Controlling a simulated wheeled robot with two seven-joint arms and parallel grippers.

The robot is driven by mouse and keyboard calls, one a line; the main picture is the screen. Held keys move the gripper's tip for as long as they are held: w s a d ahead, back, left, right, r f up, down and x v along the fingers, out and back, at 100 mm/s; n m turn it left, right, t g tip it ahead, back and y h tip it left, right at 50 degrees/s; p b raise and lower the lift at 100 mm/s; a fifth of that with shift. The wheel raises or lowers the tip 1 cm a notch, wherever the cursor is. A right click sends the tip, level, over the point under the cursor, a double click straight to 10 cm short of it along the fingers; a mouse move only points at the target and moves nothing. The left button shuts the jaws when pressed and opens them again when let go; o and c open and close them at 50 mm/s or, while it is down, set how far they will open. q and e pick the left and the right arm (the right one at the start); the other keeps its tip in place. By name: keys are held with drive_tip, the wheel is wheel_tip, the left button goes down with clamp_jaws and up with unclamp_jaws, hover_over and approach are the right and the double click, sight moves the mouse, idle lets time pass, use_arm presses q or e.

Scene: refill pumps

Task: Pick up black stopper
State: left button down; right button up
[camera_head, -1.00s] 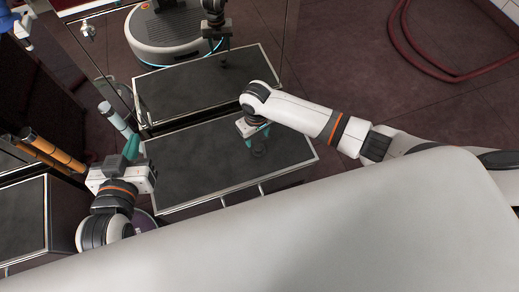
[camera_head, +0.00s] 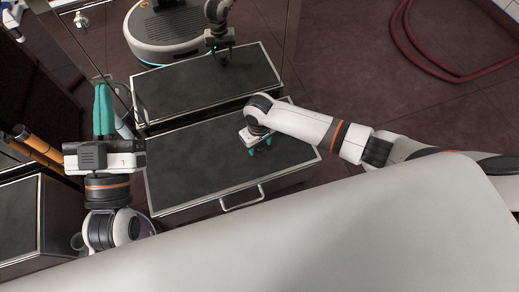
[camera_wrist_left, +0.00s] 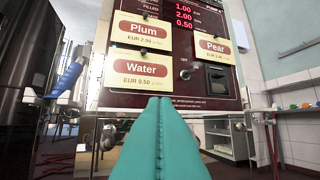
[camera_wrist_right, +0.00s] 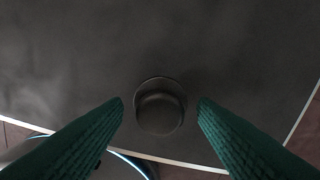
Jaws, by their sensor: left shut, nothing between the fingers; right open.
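The black stopper (camera_wrist_right: 159,108) is a small dark round piece with a raised knob on a dark tabletop (camera_wrist_right: 70,60) in the right wrist view. My right gripper (camera_wrist_right: 160,101) is open, with one teal finger on either side of the stopper and a gap to each. I cannot tell how far the fingertips are above the top. In the head view the right gripper (camera_head: 261,145) is low over the dark-topped cabinet (camera_head: 200,185), and the stopper cannot be made out there. My left gripper (camera_head: 104,108) is shut and empty at the left; its closed fingers show in the left wrist view (camera_wrist_left: 160,135).
A drink dispenser (camera_wrist_left: 185,50) with Plum, Pear and Water labels faces the left wrist camera. A reflective panel (camera_head: 270,25) behind the cabinet mirrors its top and my arm. A red hose (camera_head: 425,65) lies on the floor at right.

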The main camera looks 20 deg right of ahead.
use_arm(q)
drive_tip(key=s+r+t, duration=0.1)
drive_tip(key=r+t, duration=0.1)
drive_tip(key=s+r+t+h+b, duration=0.1)
drive_tip(key=s+r, duration=0.1)
drive_tip(key=shift+s+a+t, duration=0.15)
drive_tip(key=shift+s+t, duration=0.05)
drive_tip(key=shift+t, duration=0.2)
use_arm(e)
wheel_tip(320, 180, down, 3)
drive_tip(key=shift+r, duration=0.2)
drive_tip(key=c, duration=0.7)
drive_tip(key=shift+r, duration=0.15)
